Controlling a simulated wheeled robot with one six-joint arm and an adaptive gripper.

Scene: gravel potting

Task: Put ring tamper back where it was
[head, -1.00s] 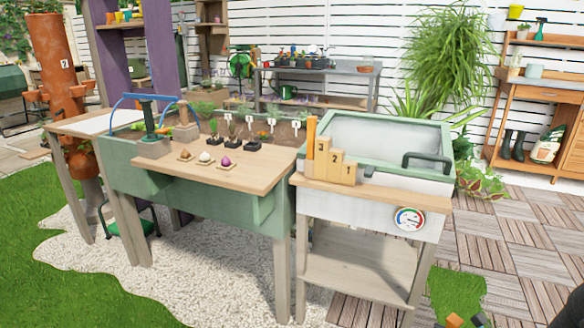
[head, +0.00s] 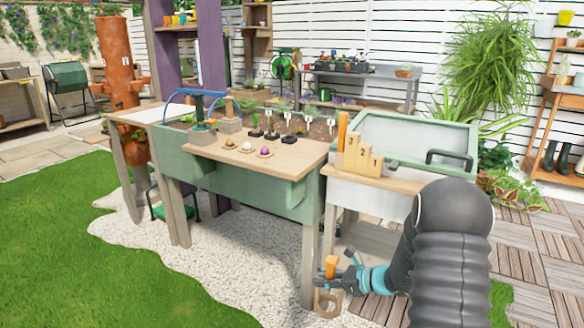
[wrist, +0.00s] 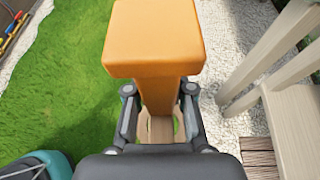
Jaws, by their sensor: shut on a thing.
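The ring tamper has an orange block handle (head: 331,264) and a pale wooden ring (head: 327,304) at its lower end. My gripper (head: 330,282) is shut on it below the handle top, and it hangs roughly upright in front of the potting bench. In the wrist view the orange handle (wrist: 155,40) fills the top middle, between the two fingers (wrist: 158,100). The wooden ring (wrist: 160,128) shows below, partly hidden by my gripper. The tamper is clear of the benches.
The green potting bench (head: 240,187) holds bulbs, seedlings and a wooden block tool (head: 230,122). Bench legs stand close beside my gripper. Gravel and lawn (head: 150,270) lie open to the left.

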